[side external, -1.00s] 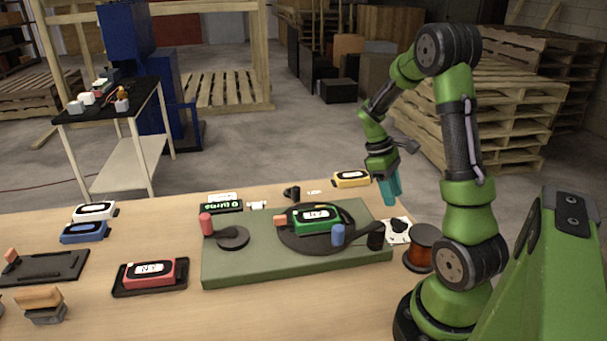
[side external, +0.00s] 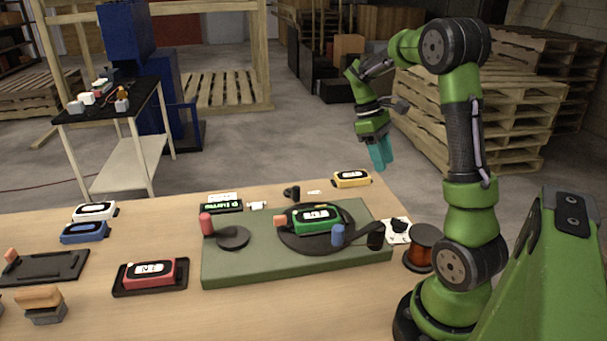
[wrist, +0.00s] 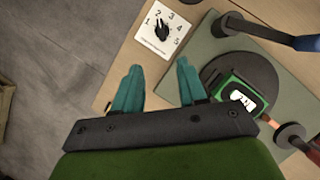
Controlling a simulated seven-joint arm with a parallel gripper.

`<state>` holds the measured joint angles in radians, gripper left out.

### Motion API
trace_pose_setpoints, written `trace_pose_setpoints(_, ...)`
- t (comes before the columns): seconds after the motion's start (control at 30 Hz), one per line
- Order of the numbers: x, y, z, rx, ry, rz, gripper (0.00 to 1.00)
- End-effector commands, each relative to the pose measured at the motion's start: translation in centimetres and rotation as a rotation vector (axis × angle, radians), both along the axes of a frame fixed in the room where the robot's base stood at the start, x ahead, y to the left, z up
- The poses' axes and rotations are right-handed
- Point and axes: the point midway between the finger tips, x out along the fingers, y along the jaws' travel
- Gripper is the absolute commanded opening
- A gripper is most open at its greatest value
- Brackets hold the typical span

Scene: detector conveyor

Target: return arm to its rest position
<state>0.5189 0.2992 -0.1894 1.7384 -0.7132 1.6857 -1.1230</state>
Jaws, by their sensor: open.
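My gripper (side external: 381,153) hangs in the air above the back right of the table, clear of everything, its teal fingers pointing down. In the wrist view my gripper (wrist: 156,88) shows two teal fingers spread apart with nothing between them. The green detector (side external: 315,219) sits on the dark round disc (side external: 290,243) of the green conveyor board (side external: 225,271); it also shows in the wrist view (wrist: 238,96). The white numbered dial card (side external: 391,238) lies beside the board's right end; in the wrist view the dial card (wrist: 158,35) is ahead of the fingers.
A red detector (side external: 150,273) sits in a black tray (side external: 182,281). White (side external: 94,211), blue (side external: 85,232) and yellow (side external: 351,179) detectors lie on the table. A copper-coloured spool (side external: 421,252) stands near my base. Floor beyond the table's back edge is open.

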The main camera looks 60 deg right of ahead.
Motion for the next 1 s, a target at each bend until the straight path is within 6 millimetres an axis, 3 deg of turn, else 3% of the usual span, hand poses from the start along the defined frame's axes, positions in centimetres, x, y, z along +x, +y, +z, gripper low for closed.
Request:
trace_pose_setpoints(0.17, 0.5, 1.0, -1.3, -0.053, -0.072, -0.139, 0.41)
trace_pose_setpoints(0.37, 2.6, 7.4, -0.1, -0.090, -0.319, -0.299, 0.41)
trace_pose_setpoints(0.53, 3.5, 14.6, 1.9, -0.049, -0.554, -0.405, 0.41)
trace_pose_setpoints(0.7, 2.5, 22.1, 4.1, 0.066, -0.780, -0.476, 0.41)
trace_pose_setpoints(0.8, 1.4, 25.3, 5.0, 0.138, -0.871, -0.471, 0.41)
trace_pose_setpoints(1.0, -0.5, 28.5, 6.4, 0.213, -0.961, -0.386, 0.41)
